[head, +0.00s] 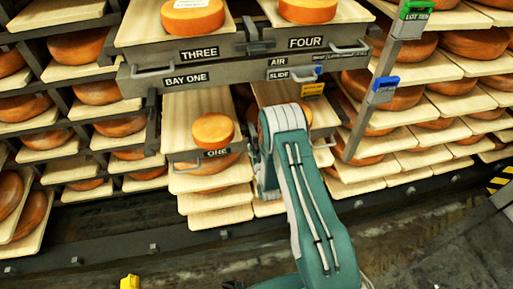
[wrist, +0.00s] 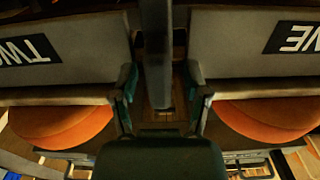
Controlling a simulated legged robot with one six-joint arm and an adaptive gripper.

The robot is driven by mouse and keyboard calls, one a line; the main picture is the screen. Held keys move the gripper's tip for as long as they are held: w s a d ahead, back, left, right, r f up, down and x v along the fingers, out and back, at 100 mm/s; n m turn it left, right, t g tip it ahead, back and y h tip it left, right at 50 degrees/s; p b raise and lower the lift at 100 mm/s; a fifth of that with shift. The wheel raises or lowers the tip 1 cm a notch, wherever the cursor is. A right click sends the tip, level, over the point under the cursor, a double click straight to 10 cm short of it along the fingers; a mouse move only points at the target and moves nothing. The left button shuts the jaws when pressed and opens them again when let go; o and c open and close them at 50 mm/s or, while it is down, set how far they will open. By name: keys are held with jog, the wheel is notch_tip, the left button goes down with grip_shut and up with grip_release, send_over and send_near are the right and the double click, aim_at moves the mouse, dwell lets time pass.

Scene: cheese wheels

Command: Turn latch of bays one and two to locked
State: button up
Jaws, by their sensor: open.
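The bay one board (head: 200,160) carries an orange cheese wheel (head: 213,130) and a front plate marked ONE (head: 217,153). My arm covers much of the neighbouring bay to its right, and my gripper is hidden behind the arm in the head view. In the wrist view my gripper (wrist: 163,95) is open. A grey upright bar (wrist: 157,50) stands between its fingers; contact cannot be told. Two labelled fronts flank it, the left label (wrist: 28,47) and right label (wrist: 297,38) partly cut off. I cannot make out either latch's position.
Boards marked THREE (head: 200,54) and FOUR (head: 306,43) sit above a grey crossbar (head: 230,73). Racks of cheese stand behind.

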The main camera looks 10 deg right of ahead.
jog(key=shift+a, duration=0.1)
jog(key=shift+c, duration=0.9)
grip_shut()
